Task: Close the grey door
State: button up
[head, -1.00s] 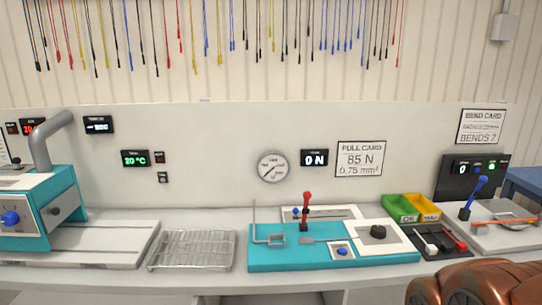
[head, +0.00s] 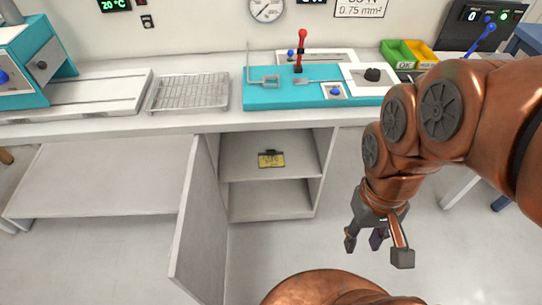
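The grey door (head: 195,225) stands wide open on the left side of a cabinet under the bench, swung out toward me. Inside the cabinet is a shelf (head: 295,165) with a small yellow card (head: 271,160) with a dark clip on it. My gripper (head: 366,243) hangs pointing down, right of the cabinet opening and well apart from the door. Its fingers are spread and nothing shows between them.
The bench top (head: 200,118) above carries a wire rack (head: 188,92), a teal pull-test fixture (head: 310,94) with a red lever, and green and yellow bins (head: 398,52). A low grey board (head: 100,180) is left of the door. The floor in front of the cabinet looks clear.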

aim_at(198, 265)
jog(key=z, duration=2.2)
jog(key=k, duration=2.2)
jog(key=u, duration=1.6)
jog(key=i, duration=0.45)
jog(key=u, duration=0.25)
